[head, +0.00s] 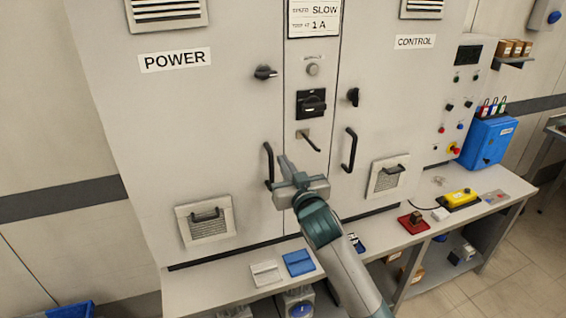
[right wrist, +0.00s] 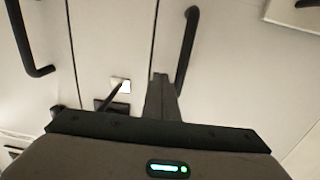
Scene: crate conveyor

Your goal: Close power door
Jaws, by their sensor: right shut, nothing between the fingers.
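The power door (head: 150,110) is the left grey cabinet door under the POWER label. It looks flush with the centre panel, though I cannot tell whether a small gap remains. Its black bar handle (head: 268,165) is upright near its right edge, with a black turn knob (head: 265,73) above. My right gripper (head: 284,162) is shut and empty, its fingertips just right of the handle's lower part. In the right wrist view, upside down, the shut fingers (right wrist: 161,95) are beside the same handle (right wrist: 188,50); I cannot tell whether they touch. My left gripper is out of view.
The control door (head: 400,120) with its own handle (head: 349,150) is on the right. The centre panel has a black rotary switch (head: 311,103) and a small lever (head: 309,141). A bench (head: 220,284) with small items runs below the cabinet.

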